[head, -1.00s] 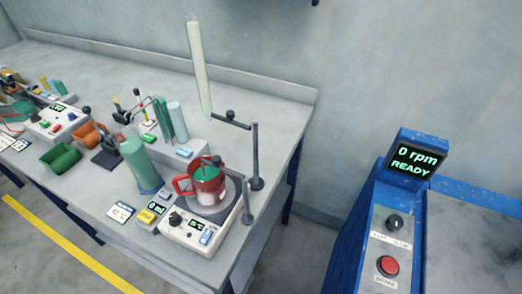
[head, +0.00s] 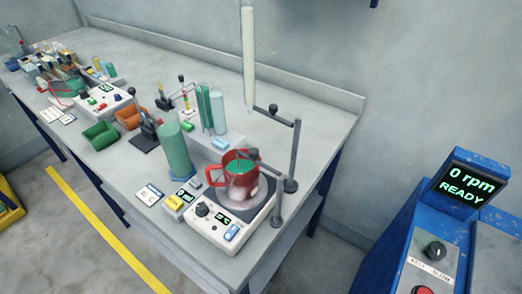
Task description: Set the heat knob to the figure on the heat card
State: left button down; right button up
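The heat knob (head: 202,210) is a small black dial on the front left of the white hot plate (head: 210,232). A small dark display (head: 221,217) beside it is lit, but its figure is too small to read surely. A red mug-like vessel (head: 242,182) with green inside stands on the round plate. A white card (head: 149,194) lies on the bench left of the hot plate; it looks like the heat card, and its figure is not legible here. Neither of my grippers is in view.
A green cylinder (head: 174,150) and a small scale-like unit with a yellow block (head: 174,202) stand left of the hot plate. Upright posts (head: 293,155) rise at its right.

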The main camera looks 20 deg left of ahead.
aim_at(201, 210)
jog(key=u, duration=1.1)
